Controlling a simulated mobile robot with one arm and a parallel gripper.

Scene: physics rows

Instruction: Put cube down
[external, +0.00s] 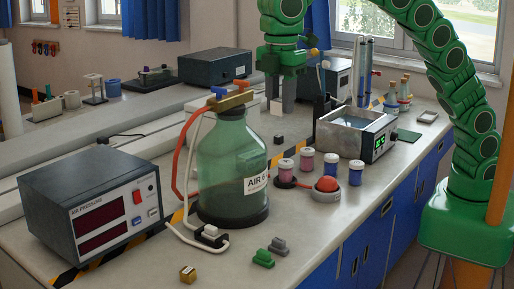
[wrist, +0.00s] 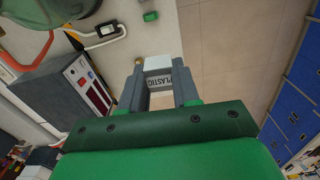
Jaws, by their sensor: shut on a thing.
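My gripper (external: 281,101) hangs over the bench in the external view, behind the glass bottle. Its fingers point down and are shut on a pale cube (external: 277,106). In the wrist view the gripper (wrist: 158,72) shows a finger on each side of the cube (wrist: 158,63), which has a white face and a grey face lettered PLASTIC. In the external view the cube appears held above the bench top (external: 330,232). Its exact height is hard to tell.
A small dark block (external: 278,139) lies below the gripper. Nearby are the green bottle (external: 230,165), several small jars (external: 307,160), a red-domed dish (external: 327,187) and a water bath (external: 355,133). Green (external: 263,258), grey (external: 279,246) and brass (external: 188,274) pieces lie in front. The bench's front right has free room.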

